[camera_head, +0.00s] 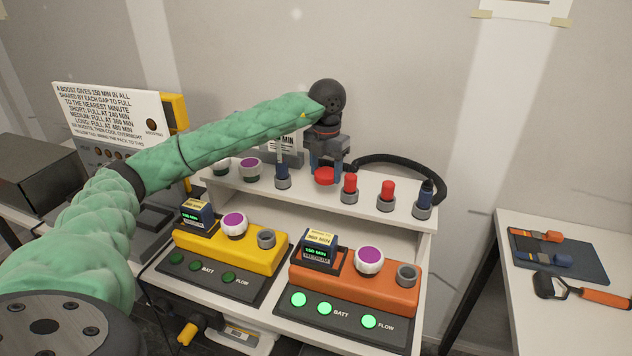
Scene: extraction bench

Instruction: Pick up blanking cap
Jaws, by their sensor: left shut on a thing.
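My left gripper (325,168) reaches over the back shelf of the bench and points down. Its jaws are shut on a red cap (325,177), which shows as a broad red disc at the fingertips. I cannot tell whether the cap is clear of the shelf. A red-topped plug (349,182) and another red-topped plug (387,188) stand in grey collars on the same shelf, to the right of the gripper. The right gripper is not in view.
Blue-topped plugs stand on the shelf (310,192), one left of the gripper (282,172), one at the right end (424,194). A black hose (400,163) curves behind. Yellow (227,248) and orange (352,285) units sit in front. A side table (530,220) holds tools.

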